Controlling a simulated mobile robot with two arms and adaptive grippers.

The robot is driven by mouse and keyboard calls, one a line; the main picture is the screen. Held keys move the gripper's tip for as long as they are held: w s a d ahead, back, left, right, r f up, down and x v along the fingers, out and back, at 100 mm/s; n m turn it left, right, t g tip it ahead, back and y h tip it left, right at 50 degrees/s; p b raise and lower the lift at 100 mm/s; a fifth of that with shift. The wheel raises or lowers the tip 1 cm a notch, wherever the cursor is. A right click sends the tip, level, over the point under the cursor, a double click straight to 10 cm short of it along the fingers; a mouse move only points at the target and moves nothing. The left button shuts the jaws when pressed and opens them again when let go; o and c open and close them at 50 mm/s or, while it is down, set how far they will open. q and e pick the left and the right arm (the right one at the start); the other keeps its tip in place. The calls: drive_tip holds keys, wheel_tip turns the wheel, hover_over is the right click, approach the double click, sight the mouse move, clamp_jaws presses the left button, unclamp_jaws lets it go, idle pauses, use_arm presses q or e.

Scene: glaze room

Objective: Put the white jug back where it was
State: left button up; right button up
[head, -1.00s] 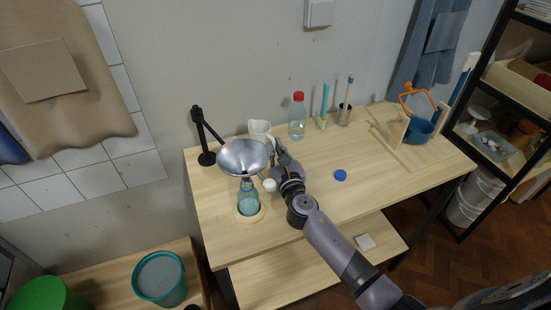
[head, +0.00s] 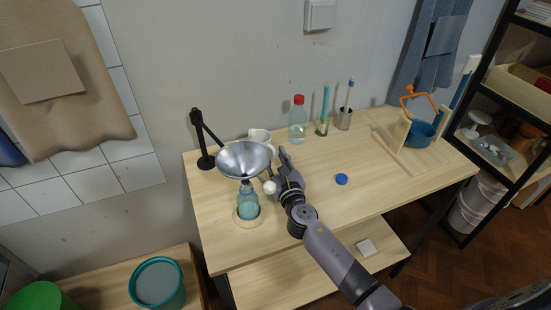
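The white jug (head: 260,136) stands upright at the back of the table, next to the wall. The metal funnel (head: 243,158) in front of it hides its lower part. My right gripper (head: 277,167) is just in front of the jug, to the right of the funnel. Its fingers look spread, with nothing between them, and a small gap shows between it and the jug. My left gripper is not in view.
A small white object (head: 270,188) is close to my gripper. A red-capped bottle (head: 298,125) stands right of the jug. The table's middle right is clear around a blue cap (head: 341,179).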

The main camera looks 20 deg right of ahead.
drive_tip(key=shift+r, duration=0.3)
drive_tip(key=s, duration=1.1)
drive_tip(key=shift+a+f, duration=0.25)
drive_tip(key=shift+a, duration=0.05)
drive_tip(key=shift+s+r, duration=0.1)
drive_tip(key=shift+s, duration=0.45)
